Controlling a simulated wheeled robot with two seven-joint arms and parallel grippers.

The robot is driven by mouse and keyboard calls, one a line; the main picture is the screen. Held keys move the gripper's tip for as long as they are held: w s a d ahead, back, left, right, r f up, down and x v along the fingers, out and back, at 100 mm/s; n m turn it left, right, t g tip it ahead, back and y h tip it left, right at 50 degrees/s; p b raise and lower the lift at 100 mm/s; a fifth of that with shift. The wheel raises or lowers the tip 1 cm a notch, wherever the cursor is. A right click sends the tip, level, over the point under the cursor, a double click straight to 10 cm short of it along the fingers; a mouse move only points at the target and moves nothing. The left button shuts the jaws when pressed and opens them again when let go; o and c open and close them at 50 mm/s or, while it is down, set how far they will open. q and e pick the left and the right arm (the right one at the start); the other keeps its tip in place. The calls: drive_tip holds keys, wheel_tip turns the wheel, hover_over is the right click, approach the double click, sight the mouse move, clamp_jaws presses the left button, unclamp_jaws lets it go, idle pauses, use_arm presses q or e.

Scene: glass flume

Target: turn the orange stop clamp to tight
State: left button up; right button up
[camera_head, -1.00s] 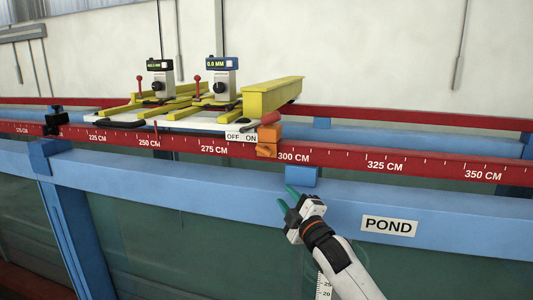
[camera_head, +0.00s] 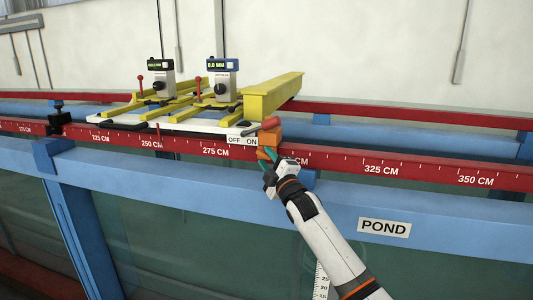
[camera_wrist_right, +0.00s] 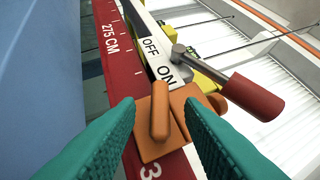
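The orange stop clamp (camera_head: 270,139) sits on the red scale rail just left of the 300 cm mark. In the right wrist view the clamp (camera_wrist_right: 147,149) shows close up, with a rounded orange lever (camera_wrist_right: 159,112) standing out from it. My right gripper (camera_head: 268,162) is at the front of the clamp. In the wrist view its two green fingers (camera_wrist_right: 160,130) are apart, one on each side of the lever, with gaps visible. Contact with the lever does not show. My left gripper is not in view.
A red-handled lever (camera_wrist_right: 252,96) beside the OFF/ON plate (camera_wrist_right: 157,58) lies close to the right finger in the wrist view. The white carriage with yellow beams (camera_head: 262,96) stands behind the clamp. A blue beam (camera_head: 440,216) with a POND sign runs along the front.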

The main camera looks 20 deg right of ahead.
drive_tip(key=shift+w+a+r, duration=0.1)
drive_tip(key=shift+w, duration=0.4)
